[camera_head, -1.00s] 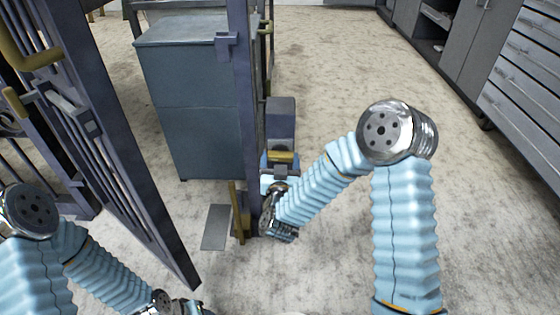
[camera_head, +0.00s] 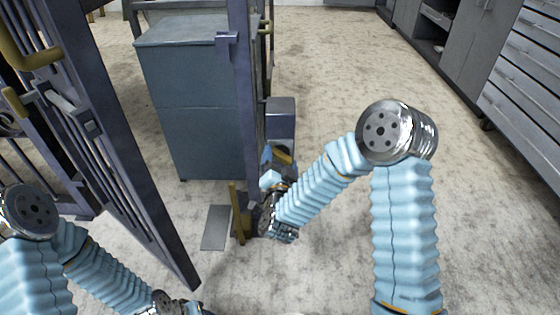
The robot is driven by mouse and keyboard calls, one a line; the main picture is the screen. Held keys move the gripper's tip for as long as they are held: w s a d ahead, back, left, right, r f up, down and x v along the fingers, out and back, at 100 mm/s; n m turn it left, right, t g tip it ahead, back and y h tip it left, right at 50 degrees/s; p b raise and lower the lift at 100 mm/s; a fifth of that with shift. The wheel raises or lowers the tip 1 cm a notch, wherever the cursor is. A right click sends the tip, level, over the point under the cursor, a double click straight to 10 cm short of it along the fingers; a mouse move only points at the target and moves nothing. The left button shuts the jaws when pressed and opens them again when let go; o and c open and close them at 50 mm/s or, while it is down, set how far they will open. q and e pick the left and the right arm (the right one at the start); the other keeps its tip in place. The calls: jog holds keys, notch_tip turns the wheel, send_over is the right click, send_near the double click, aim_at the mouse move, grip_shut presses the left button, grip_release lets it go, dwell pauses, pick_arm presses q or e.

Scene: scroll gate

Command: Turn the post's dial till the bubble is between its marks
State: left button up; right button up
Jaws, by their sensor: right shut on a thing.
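The post (camera_head: 242,100) is a dark purple-grey upright in the middle of the camera_head view. A dark box (camera_head: 281,116) sits on its right side. My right gripper (camera_head: 278,163) is below this box, tilted, and closed on the dial at the post. The dial is mostly hidden by the gripper, with a brass-coloured piece (camera_head: 285,155) showing at the fingers. I cannot make out the bubble or its marks. My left gripper (camera_head: 182,306) is at the bottom edge, partly cut off, away from the post; its fingers are not clear.
A barred gate leaf (camera_head: 125,165) with brass fittings stands open at the left. A grey cabinet (camera_head: 195,110) is behind the post. A flat plate (camera_head: 216,228) and a brass upright (camera_head: 238,212) are at the post's foot. Floor at right is clear up to the drawers (camera_head: 525,75).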

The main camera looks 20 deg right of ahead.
dwell(0.5)
jog(key=o, duration=1)
jog(key=shift+c, duration=0.2)
jog(key=shift+s, duration=0.1)
jog(key=p+v, duration=0.8)
jog(key=v, duration=0.5)
jog(key=shift+s+a, duration=0.15)
jog(key=shift+s, duration=0.15)
